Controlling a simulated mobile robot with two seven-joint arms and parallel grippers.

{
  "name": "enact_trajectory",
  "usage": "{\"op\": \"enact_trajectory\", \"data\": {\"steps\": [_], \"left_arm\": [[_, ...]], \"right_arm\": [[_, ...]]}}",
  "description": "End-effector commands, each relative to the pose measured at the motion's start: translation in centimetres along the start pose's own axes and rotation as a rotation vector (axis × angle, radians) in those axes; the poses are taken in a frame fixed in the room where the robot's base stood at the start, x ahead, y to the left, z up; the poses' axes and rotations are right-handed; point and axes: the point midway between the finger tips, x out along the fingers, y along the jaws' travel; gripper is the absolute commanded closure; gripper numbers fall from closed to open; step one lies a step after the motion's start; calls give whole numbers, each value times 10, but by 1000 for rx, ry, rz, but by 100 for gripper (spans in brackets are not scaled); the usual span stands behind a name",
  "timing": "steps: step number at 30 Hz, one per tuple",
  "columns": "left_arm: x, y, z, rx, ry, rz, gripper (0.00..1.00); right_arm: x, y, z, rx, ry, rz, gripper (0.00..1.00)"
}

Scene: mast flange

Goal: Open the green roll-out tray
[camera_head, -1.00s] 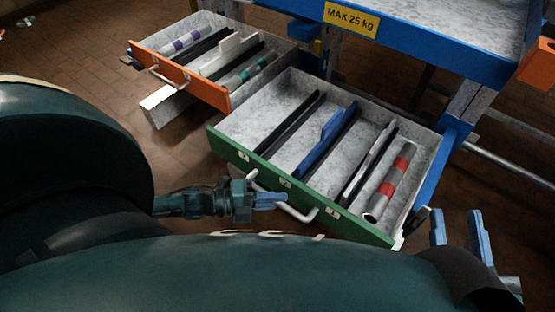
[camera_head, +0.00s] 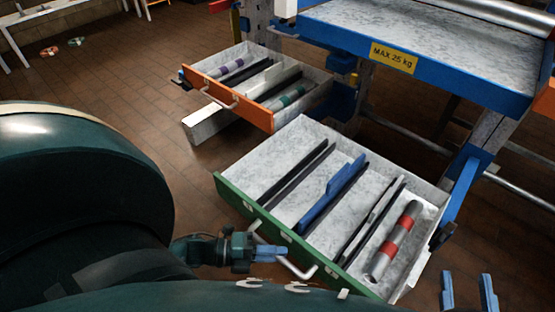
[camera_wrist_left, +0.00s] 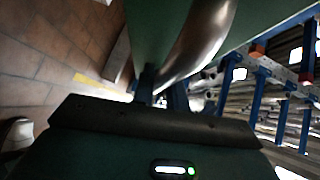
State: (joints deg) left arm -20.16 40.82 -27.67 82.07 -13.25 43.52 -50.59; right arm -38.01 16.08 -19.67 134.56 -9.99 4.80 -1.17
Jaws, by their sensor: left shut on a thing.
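The green roll-out tray (camera_head: 236,199) is pulled out from the blue frame. Its grey inside holds black dividers, a blue divider (camera_head: 331,195) and a grey tube with red bands (camera_head: 396,241). A pale bar handle (camera_head: 297,270) is on its green front. My left gripper (camera_head: 268,254) is shut on this handle. In the left wrist view the handle (camera_wrist_left: 200,40) runs close in front of the jaws, which are partly hidden. My right gripper (camera_head: 469,292) is at the bottom right, its two blue fingers apart and empty, clear of the tray.
An orange-fronted tray (camera_head: 228,98) also stands open at the back left, with banded tubes and dividers inside. A blue-edged bench top with a yellow "MAX 25 kg" sign (camera_head: 393,57) is above right. Brown tiled floor (camera_head: 110,70) is free at the left.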

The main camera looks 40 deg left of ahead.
Motion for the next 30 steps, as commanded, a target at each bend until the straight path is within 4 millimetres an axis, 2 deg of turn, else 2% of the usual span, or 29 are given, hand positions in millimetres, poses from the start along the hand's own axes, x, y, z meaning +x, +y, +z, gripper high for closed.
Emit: {"op": "enact_trajectory", "data": {"steps": [19, 20, 21, 27, 30], "left_arm": [[-4, 1, -2, 1, -2, 1, 100], [-4, 1, -2, 1, -2, 1, 83], [-4, 1, -2, 1, -2, 1, 80], [-3, 1, -2, 0, -1, 0, 64], [-3, 1, -2, 0, -1, 0, 64]], "right_arm": [[-1, 0, 1, -6, -8, 2, 64], [-1, 0, 1, -6, -7, 3, 64], [-1, 0, 0, -7, -6, 3, 64], [0, 1, 0, -8, -3, 3, 64], [0, 1, 0, -8, -2, 3, 64]]}}
